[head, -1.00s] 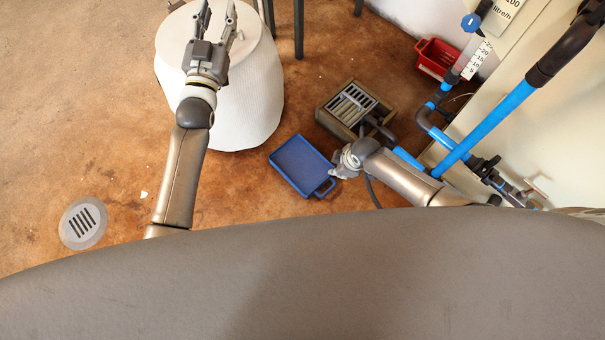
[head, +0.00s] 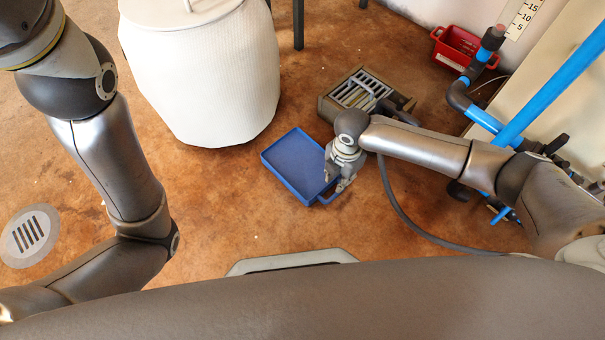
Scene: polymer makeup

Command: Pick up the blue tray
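The blue tray (head: 292,160) lies flat on the brown floor, in the middle of the head view. Its looped handle is at its near right corner. My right gripper (head: 336,187) points down at the tray's right side, by the handle, and overlaps it in the picture. The fingers are small and partly hide the handle. I cannot tell whether they touch it or how far apart they are. My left arm comes in from the left, and its gripper is out of the picture.
A white ribbed barrel (head: 205,80) stands behind the tray to the left. A grey grated box (head: 355,92) sits just behind it to the right. A red crate (head: 462,48) and blue pipes (head: 540,95) are at the right. A round drain (head: 30,235) lies at the left.

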